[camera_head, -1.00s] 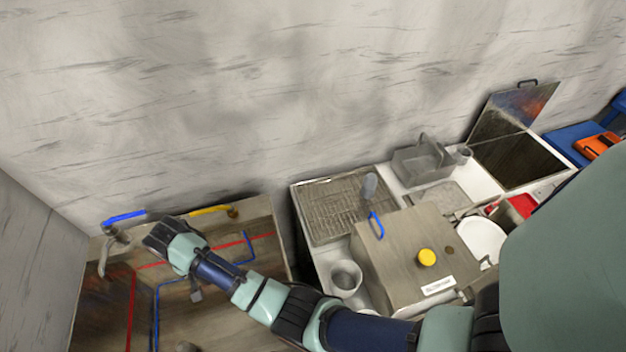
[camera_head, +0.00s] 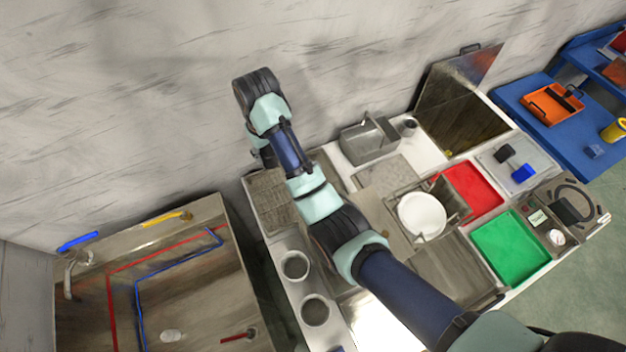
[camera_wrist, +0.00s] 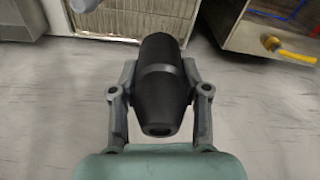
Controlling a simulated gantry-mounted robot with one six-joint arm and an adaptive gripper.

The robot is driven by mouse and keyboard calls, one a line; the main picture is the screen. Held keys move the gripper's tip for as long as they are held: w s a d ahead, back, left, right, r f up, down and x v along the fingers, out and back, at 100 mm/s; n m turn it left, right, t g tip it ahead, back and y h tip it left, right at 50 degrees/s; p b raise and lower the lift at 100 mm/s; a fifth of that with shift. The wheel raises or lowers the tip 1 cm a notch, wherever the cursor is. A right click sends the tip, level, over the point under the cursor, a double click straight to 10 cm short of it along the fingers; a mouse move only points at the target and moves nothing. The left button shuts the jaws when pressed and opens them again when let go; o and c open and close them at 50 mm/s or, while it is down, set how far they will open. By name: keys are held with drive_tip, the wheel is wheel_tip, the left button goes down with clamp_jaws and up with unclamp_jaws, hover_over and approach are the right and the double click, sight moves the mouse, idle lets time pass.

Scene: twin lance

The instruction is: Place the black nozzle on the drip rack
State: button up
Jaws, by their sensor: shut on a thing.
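The black nozzle (camera_wrist: 160,85) is held between the two fingers of my gripper (camera_wrist: 160,66) in the wrist view. The fingers press on its sides, and it is clear of any surface. The drip rack (camera_head: 266,203), a wire grid in a shallow tray, lies at the left end of the counter in the head view, partly covered by my arm. It also shows at the top of the wrist view (camera_wrist: 150,20), beyond the nozzle. In the head view my wrist is near the wall behind the rack; the fingers and nozzle cannot be made out there.
A grey rounded thing (camera_wrist: 84,4) shows at the rack's edge in the wrist view. The sink (camera_head: 180,265) with a yellow lever (camera_head: 165,220) stands left, across a gap. Two round cups (camera_head: 295,265) sit before the rack; a grey bin (camera_head: 368,140) stands behind right.

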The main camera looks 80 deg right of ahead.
wheel_tip(320, 180, down, 20)
drive_tip(key=b, duration=0.4)
drive_tip(key=shift+w, duration=0.15)
drive_tip(key=shift+f+b, duration=0.15)
drive_tip(key=shift+b, duration=0.2)
drive_tip(key=o, duration=1.2)
wheel_tip(320, 180, up, 12)
drive_tip(key=s+a+p, duration=0.1)
drive_tip(key=p, duration=0.2)
